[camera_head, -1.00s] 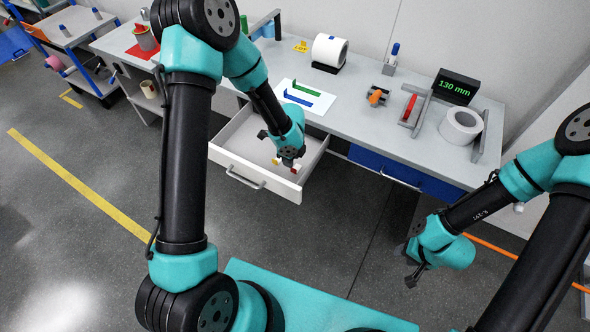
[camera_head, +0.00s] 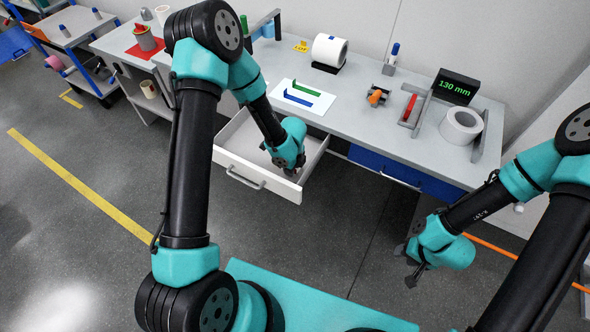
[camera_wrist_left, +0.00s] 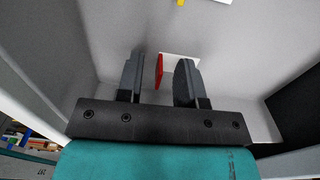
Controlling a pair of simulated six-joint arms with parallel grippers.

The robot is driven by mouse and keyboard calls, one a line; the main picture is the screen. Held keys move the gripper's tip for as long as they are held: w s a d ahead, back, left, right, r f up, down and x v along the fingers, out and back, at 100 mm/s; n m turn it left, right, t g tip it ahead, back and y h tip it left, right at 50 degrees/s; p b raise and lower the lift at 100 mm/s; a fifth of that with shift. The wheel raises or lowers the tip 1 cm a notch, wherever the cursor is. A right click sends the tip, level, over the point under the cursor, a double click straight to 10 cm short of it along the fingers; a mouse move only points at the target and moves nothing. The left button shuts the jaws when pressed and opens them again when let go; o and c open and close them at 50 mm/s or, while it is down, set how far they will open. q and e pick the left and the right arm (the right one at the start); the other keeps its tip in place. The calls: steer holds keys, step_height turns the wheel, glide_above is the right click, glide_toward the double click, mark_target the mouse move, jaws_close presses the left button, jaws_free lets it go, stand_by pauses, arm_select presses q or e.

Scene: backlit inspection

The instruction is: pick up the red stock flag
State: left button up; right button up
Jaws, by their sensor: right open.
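The red stock flag (camera_wrist_left: 159,71) stands as a thin red strip in the left wrist view, between the two fingers of my left gripper (camera_wrist_left: 160,62). Gaps show between the flag and the fingers, and the jaws are open. A white piece (camera_wrist_left: 181,62) lies just behind the flag. In the head view my left gripper (camera_head: 289,167) reaches down into the open drawer (camera_head: 232,157) and hides the flag. My right gripper (camera_head: 413,276) hangs open and empty over the floor, well away from the drawer.
A white sheet (camera_head: 322,106) with green and blue L-shaped pieces lies on the bench above the drawer. The drawer's walls surround my left gripper.

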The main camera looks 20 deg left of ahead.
arm_select(q)
steer(key=shift+f, duration=0.4)
jaws_close()
stand_by(0.4)
